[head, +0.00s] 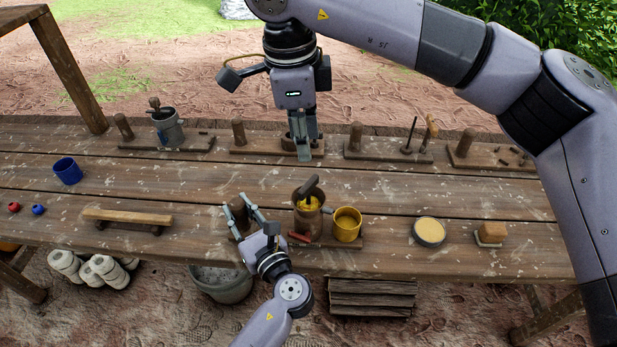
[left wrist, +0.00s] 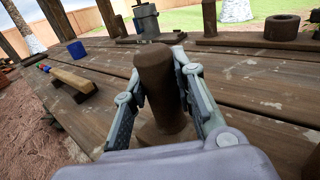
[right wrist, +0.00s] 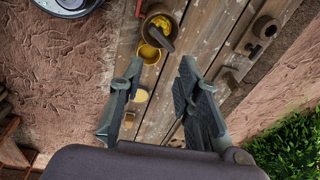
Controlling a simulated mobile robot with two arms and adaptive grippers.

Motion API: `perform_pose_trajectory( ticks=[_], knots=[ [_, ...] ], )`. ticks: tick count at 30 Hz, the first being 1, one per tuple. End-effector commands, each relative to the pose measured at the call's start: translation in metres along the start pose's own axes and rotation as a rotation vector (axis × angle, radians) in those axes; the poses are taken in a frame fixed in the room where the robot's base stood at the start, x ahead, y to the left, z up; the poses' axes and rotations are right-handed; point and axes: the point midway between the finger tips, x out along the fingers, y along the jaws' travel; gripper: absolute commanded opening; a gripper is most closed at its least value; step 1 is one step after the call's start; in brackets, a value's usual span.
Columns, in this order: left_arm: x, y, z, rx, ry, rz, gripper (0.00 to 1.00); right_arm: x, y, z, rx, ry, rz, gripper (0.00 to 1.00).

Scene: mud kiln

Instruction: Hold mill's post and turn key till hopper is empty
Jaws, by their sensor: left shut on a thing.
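The mill's brown hopper (head: 309,222) stands on a board near the table's front edge, with yellow material inside. A dark bar (head: 308,187) slants up from its mouth, and a small reddish bar (head: 300,238) shows low at its front; I cannot tell which is the key. The hopper also shows in the right wrist view (right wrist: 151,14). My left gripper (head: 242,213) is shut on the mill's upright brown post (left wrist: 155,75), one finger on each side. My right gripper (head: 304,152) is open and empty, above the table behind the mill; its fingers are apart in its wrist view (right wrist: 160,70).
A yellow cup (head: 347,226) with yellow contents stands right of the hopper. A round dish (head: 429,233) and a tan block (head: 491,232) lie farther right. A wooden bar (head: 127,217) and blue mug (head: 67,171) are at left. Boards with posts (head: 375,154) line the back.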

Motion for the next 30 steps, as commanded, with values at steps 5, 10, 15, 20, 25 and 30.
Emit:
perform_pose_trajectory(
  ticks=[5,10,15,20,25,30],
  knots=[
    [0.0,0.0,0.0,0.0,0.0,0.0,0.0,-0.001,-0.005,-0.003,-0.323,-0.035,0.025,0.31],
    [0.0,0.0,0.0,0.0,0.0,0.0,0.0,-0.002,-0.01,-0.006,-0.618,-0.073,0.036,0.31],
    [0.0,0.0,0.0,0.0,0.0,0.0,0.0,-0.003,-0.013,-0.008,-0.837,-0.107,0.036,0.31],
    [0.0,0.0,0.0,0.0,0.0,0.0,0.0,-0.004,-0.014,-0.009,-0.946,-0.122,0.032,0.31],
    [0.0,0.0,0.0,0.0,0.0,0.0,0.0,0.008,-0.013,-0.008,-0.974,-0.127,0.034,0.31],
    [0.0,0.0,0.0,0.0,0.0,0.0,0.0,0.037,-0.01,-0.006,-0.971,-0.127,0.036,0.31]
  ],
)
